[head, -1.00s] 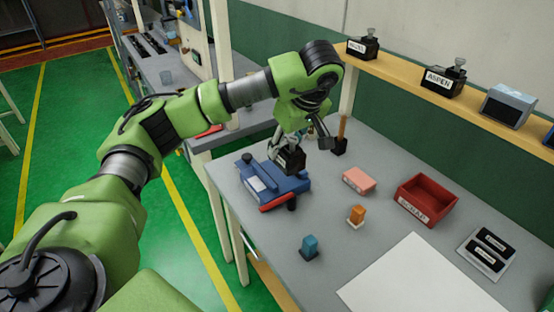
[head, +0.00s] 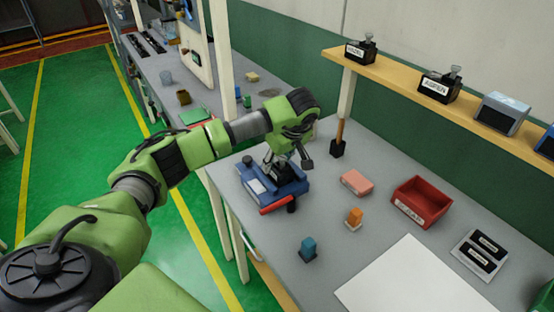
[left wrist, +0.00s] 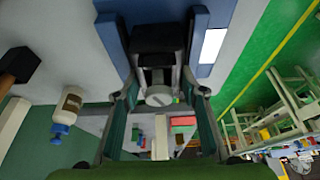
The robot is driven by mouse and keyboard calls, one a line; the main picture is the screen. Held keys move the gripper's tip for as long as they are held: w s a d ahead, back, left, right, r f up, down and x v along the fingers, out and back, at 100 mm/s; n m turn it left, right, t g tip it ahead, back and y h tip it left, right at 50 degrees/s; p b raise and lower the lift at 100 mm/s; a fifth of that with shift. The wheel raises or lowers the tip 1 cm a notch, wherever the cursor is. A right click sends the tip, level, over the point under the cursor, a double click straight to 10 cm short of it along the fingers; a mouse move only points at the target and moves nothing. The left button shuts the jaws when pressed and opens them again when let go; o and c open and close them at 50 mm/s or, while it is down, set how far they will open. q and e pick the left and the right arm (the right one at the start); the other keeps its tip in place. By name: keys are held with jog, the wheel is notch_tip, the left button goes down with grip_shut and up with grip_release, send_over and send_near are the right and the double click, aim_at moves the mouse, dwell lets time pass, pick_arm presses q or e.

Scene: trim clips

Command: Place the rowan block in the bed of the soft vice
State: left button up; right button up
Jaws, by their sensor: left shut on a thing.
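The soft vice (head: 290,190) is blue with a white label and a red bar along its front, and it stands at the left end of the grey bench. My left gripper (head: 284,163) is over the vice, shut on a black block, which I take for the rowan block (left wrist: 158,42). In the left wrist view the block's knob lies between my left fingers (left wrist: 158,98), and blue vice parts (left wrist: 112,38) flank the block. The block is low at the vice's bed; I cannot tell whether it touches the bottom. Its label is hidden. My right gripper is not in view.
A pink block (head: 357,182), an orange piece (head: 354,218), a blue piece (head: 308,248) and a red bin (head: 424,200) stand to the right. Labelled black blocks, one marked ASPEN (head: 438,86), sit on the shelf. A brush-like tool (head: 338,146) stands behind the vice.

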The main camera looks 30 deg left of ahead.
pick_arm(q)
jog(key=shift+f, duration=0.1)
jog(key=o, duration=1.2)
jog(key=shift+d+r, duration=0.1)
jog(key=shift+r, duration=0.15)
jog(key=b+v, duration=0.3)
jog(key=v, duration=0.7)
jog(key=shift+d+r, duration=0.1)
jog(key=shift+r, duration=0.3)
jog(key=shift+s+d+r, duration=0.15)
jog(key=shift+r, duration=0.25)
jog(key=shift+s+f, duration=0.1)
